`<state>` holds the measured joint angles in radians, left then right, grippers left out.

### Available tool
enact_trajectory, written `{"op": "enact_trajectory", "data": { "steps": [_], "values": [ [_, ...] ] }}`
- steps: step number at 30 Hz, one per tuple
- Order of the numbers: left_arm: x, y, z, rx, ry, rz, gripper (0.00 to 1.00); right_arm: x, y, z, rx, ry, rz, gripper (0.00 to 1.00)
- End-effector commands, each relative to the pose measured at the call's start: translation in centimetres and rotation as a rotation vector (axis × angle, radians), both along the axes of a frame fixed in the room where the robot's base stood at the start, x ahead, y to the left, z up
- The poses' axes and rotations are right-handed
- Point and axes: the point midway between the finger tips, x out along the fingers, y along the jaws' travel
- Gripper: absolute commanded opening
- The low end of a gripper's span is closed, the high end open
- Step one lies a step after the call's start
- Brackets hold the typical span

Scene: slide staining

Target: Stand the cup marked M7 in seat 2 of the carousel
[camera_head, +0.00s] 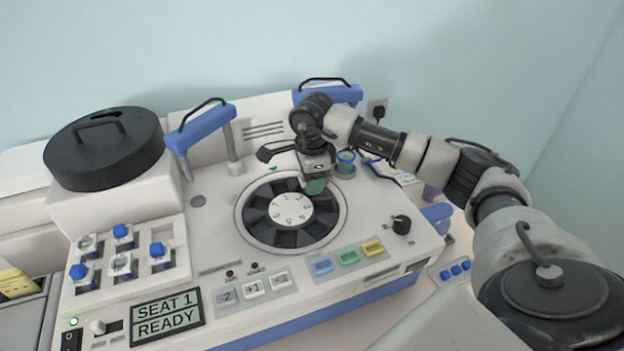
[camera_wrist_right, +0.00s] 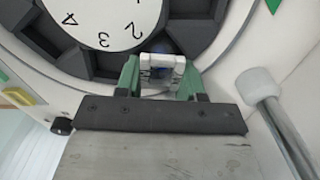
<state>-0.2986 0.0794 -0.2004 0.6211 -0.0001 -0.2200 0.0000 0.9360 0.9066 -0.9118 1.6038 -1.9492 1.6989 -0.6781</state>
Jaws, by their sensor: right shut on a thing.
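The carousel is a dark ring of wedge-shaped seats around a white numbered hub (camera_head: 291,211), set in the top of a white machine. My right gripper (camera_head: 315,184) is over the ring's far right edge, pointing down. In the right wrist view its green fingers (camera_wrist_right: 160,78) are shut on a small white cup (camera_wrist_right: 162,62) with a dark middle. The cup is at the ring beside the hub's number 2 (camera_wrist_right: 137,30). I cannot read a mark on it, nor tell whether it touches the seat floor. My left gripper is not in view.
The display (camera_head: 166,318) reads SEAT 1 READY. A black round lid (camera_head: 104,148) sits at the left. Blue-handled posts (camera_head: 200,128) rise behind the carousel. A teal-rimmed container (camera_head: 345,163) stands just right of my gripper.

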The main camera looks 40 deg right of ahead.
Motion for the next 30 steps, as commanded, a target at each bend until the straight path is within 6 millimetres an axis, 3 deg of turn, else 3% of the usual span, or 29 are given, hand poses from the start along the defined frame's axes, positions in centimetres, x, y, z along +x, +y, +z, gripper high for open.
{"op": "enact_trajectory", "data": {
  "steps": [3, 4, 9, 30],
  "values": [
    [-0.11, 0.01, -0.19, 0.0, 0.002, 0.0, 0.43, -0.26, 0.1, -0.68, 0.0, 0.014, 0.001, 0.16],
    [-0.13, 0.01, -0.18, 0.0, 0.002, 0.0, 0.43, -0.28, 0.11, -0.72, 0.0, 0.015, 0.001, 0.4],
    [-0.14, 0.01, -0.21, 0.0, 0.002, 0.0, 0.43, -0.34, 0.13, -0.91, -0.001, 0.018, 0.002, 0.64],
    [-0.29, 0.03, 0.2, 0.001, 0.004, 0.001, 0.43, -0.29, 0.08, -0.61, -0.001, 0.017, 0.001, 0.64]
  ]
}}
